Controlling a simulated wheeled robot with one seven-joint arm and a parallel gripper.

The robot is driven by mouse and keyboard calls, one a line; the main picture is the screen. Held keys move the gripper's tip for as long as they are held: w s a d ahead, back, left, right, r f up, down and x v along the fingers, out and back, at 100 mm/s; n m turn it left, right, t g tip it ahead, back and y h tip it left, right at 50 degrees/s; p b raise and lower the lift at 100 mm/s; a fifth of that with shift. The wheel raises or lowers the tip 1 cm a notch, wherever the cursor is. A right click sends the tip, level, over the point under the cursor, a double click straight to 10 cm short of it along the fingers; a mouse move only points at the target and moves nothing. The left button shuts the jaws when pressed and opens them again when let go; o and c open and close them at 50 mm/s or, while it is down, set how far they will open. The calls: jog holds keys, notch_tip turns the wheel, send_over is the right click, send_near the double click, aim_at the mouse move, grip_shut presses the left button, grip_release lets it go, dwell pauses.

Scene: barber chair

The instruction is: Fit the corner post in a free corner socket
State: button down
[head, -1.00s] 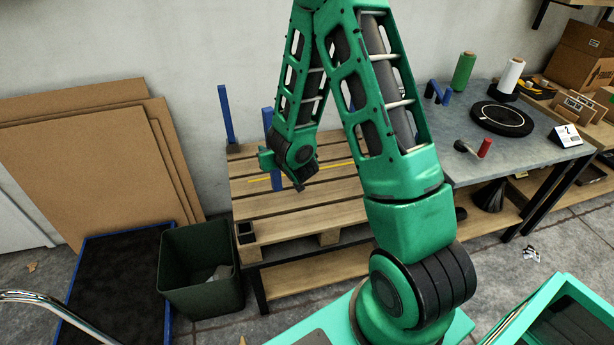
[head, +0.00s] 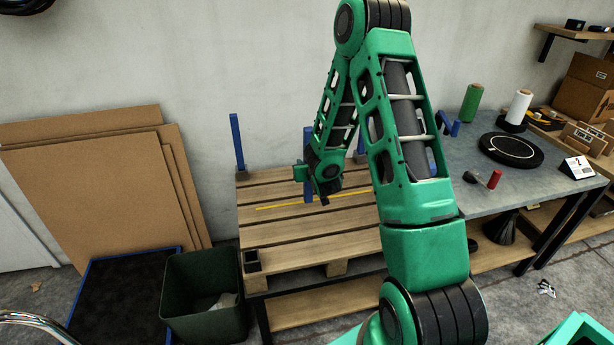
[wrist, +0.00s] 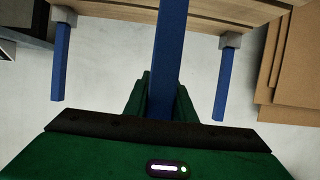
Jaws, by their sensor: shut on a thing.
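A blue corner post (head: 308,190) is held nearly upright above the middle of the wooden pallet (head: 290,232). My gripper (head: 309,172) is shut on it; the wrist view shows the post (wrist: 171,40) between the fingers (wrist: 160,98). Two other blue posts stand at the pallet's back corners, one at the back left (head: 237,142) and one at the back right (head: 361,138). They also show in the wrist view (wrist: 60,62), (wrist: 222,84) in grey sockets. The front-left corner socket (head: 252,260) is dark and empty. The front-right corner is hidden behind my arm.
A yellow strip (head: 330,199) lies across the pallet. A dark green bin (head: 205,300) stands at the pallet's front left. Cardboard sheets (head: 90,190) lean on the wall. A grey workbench (head: 480,195) with spools and a turntable (head: 511,149) is at the right.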

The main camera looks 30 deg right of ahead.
jog(key=shift+w+d+f, duration=0.1)
jog(key=shift+d+f, duration=0.15)
jog(key=shift+f, duration=0.6)
jog(key=shift+d+f, duration=0.3)
jog(key=shift+f, duration=0.5)
jog(key=shift+w+d+f, duration=0.1)
jog(key=shift+d+f, duration=0.15)
jog(key=shift+f, duration=0.6)
jog(key=c, duration=1.5)
grip_release()
